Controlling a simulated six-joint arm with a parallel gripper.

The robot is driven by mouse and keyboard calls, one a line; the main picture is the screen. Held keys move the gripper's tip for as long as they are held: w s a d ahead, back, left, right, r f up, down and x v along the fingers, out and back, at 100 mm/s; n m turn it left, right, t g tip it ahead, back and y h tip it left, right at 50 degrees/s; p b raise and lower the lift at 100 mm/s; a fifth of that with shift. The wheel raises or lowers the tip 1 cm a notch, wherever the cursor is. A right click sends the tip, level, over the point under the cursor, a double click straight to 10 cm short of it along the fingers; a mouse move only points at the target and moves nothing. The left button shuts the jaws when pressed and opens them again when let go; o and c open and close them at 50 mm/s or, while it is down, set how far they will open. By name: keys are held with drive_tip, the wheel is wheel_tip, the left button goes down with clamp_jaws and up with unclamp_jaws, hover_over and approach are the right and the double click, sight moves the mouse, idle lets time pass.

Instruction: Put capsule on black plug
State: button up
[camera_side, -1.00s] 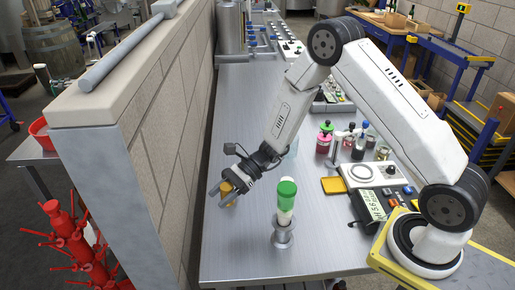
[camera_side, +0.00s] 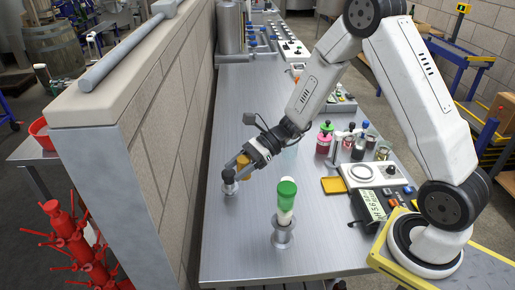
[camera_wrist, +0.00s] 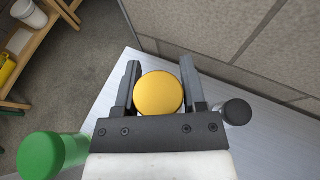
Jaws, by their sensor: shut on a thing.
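My gripper (camera_side: 240,167) is shut on the yellow capsule (camera_wrist: 159,94), whose round top faces the wrist camera between the two fingers. The capsule (camera_side: 243,160) also shows in the side view, above the steel table. The black plug (camera_side: 228,175) sits on a small metal holder on the table, just left of the gripper. In the wrist view the black plug (camera_wrist: 237,111) lies to the right, outside the right finger and apart from the capsule. The capsule's lower end is hidden in both views.
A green-topped bottle (camera_side: 287,196) stands in a metal holder right of the gripper, also at the lower left of the wrist view (camera_wrist: 52,158). A block wall (camera_side: 165,120) runs along the table's left side. Bottles, a scale and a yellow pad (camera_side: 334,185) stand on the right.

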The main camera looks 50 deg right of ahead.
drive_tip(key=s+d+r+m+t, duration=0.1)
drive_tip(key=s+d+r, duration=0.2)
drive_tip(key=r, duration=0.3)
drive_tip(key=shift+v, duration=0.75)
drive_tip(key=shift+f, duration=0.15)
hover_over(223, 173)
drive_tip(key=s, duration=0.2)
drive_tip(key=shift+h, duration=0.3)
drive_tip(key=f, duration=0.8)
drive_tip(key=shift+w+f, duration=0.1)
drive_tip(key=shift+w, duration=0.1)
drive_tip(key=shift+w+f, duration=0.55)
drive_tip(key=shift+f, duration=0.1)
drive_tip(key=shift+w+f, duration=0.25)
drive_tip(key=shift+f, duration=1.5)
drive_tip(key=shift+f, duration=0.15)
